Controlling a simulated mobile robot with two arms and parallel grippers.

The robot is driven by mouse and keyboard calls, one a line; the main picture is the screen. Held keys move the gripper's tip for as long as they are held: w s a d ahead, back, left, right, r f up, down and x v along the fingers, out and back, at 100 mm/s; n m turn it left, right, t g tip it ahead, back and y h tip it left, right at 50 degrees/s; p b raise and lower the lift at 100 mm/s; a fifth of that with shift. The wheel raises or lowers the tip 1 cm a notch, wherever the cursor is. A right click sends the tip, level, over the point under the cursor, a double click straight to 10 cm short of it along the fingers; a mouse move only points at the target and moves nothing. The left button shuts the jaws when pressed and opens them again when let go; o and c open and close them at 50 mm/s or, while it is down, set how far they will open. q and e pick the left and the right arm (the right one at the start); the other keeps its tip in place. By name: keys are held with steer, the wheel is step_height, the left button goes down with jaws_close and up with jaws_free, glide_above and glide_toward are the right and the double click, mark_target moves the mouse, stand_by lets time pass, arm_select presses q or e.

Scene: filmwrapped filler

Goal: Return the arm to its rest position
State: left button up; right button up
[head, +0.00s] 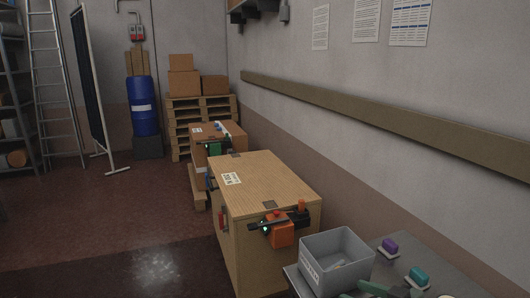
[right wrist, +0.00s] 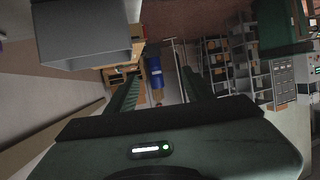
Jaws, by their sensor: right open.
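My right gripper (right wrist: 161,72) fills the lower part of the right wrist view. Its two dark green fingers stand well apart, with nothing held between them. Past the fingers, the background shows the blue drum and the ladder far off. The rest of the right arm is hidden there. My left gripper is in neither view.
A grey bin (head: 322,268) stands on the bench (head: 435,272), near purple and teal items; it also shows close in the right wrist view (right wrist: 85,40). A large wooden crate (head: 265,180) with an orange tool stands beyond. The wall is at right; floor at left is clear.

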steer(key=s+a+f+m+g+h, duration=0.1)
steer(key=s+a+f+g+h, duration=0.3)
steer(key=s+f, duration=1)
steer(key=s+d+f+m+g+h, duration=0.1)
steer(key=s+m+g+h, duration=0.1)
steer(key=s, duration=0.5)
steer(key=s+d+f+m+g+h, duration=0.1)
steer(key=s+f+m+h, duration=0.1)
steer(key=s, duration=0.6)
step_height(320, 180, down, 32)
steer(key=s+g+b, duration=0.2)
steer(key=b, duration=0.3)
arm_select(q)
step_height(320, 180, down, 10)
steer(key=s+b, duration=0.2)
steer(key=b, duration=0.2)
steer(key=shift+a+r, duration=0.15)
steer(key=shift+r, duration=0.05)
arm_select(e)
steer(key=s+d+f, duration=0.1)
steer(key=s+f, duration=0.7)
steer(key=f, duration=0.1)
steer(key=s+d+f, duration=0.2)
steer(key=s+f, duration=0.7)
steer(key=f, duration=0.1)
steer(key=shift+d+f+g, duration=0.25)
steer(key=shift+d+g, duration=0.05)
steer(key=shift+g, duration=0.1)
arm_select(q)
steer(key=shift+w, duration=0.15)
